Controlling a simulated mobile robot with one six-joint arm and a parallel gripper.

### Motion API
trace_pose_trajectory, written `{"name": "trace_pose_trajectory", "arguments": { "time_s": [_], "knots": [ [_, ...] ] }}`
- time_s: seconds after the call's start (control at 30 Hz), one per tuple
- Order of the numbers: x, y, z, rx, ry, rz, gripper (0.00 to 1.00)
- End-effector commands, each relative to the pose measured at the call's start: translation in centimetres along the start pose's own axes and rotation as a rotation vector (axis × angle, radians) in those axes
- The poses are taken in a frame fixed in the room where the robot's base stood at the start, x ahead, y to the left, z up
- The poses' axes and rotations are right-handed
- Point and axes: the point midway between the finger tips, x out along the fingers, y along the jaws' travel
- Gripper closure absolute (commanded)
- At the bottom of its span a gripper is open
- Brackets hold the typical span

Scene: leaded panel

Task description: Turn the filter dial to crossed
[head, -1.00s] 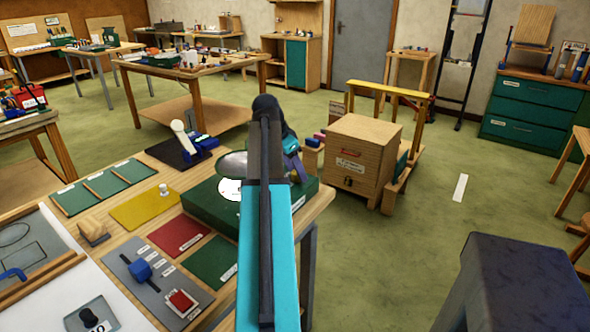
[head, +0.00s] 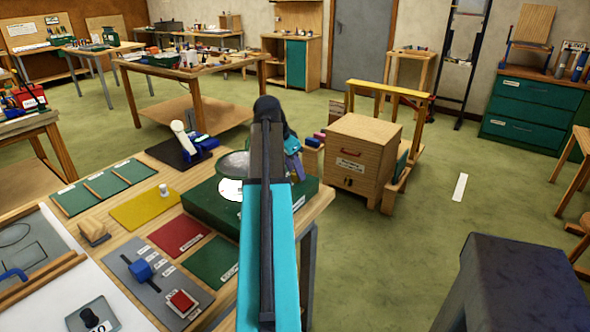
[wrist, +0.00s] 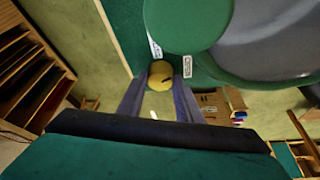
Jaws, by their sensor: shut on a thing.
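A round yellow dial (wrist: 161,75) with a dark mark sits at the edge of a green fixture in the wrist view. My gripper (wrist: 160,80) has one finger on each side of it and is shut on it. Two small white labels (wrist: 155,48) lie by the dial, one on each side; their print is too small to read surely. In the head view the green box (head: 207,213) stands at the bench's right end, with a white disc (head: 230,189) and a dark grey-green disc (head: 231,162). My arm hides the dial and most of my gripper there.
The bench also holds a yellow mat (head: 145,209), a grey panel with a blue block (head: 141,271) and a red block (head: 181,302). A wooden cabinet (head: 357,165) stands on the floor right of the bench. Open floor (head: 440,250) lies further right.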

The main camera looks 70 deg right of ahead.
Motion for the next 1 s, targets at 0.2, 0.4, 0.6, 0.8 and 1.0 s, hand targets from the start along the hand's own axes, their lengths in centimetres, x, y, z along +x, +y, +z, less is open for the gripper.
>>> {"name": "trace_pose_trajectory", "arguments": {
  "time_s": [0.2,0.4,0.6,0.8,1.0],
  "knots": [
    [-0.12,0.28,0.07,-0.12,-0.002,-0.051,0.9],
    [-0.13,0.41,-0.01,-0.267,-0.001,-0.112,0.9],
    [-0.12,0.53,-0.11,-0.421,-0.001,-0.176,0.9],
    [-0.1,0.57,-0.21,-0.573,0.0,-0.24,0.9],
    [-0.03,0.6,-0.28,-0.722,-0.001,-0.302,0.9]
  ]
}}
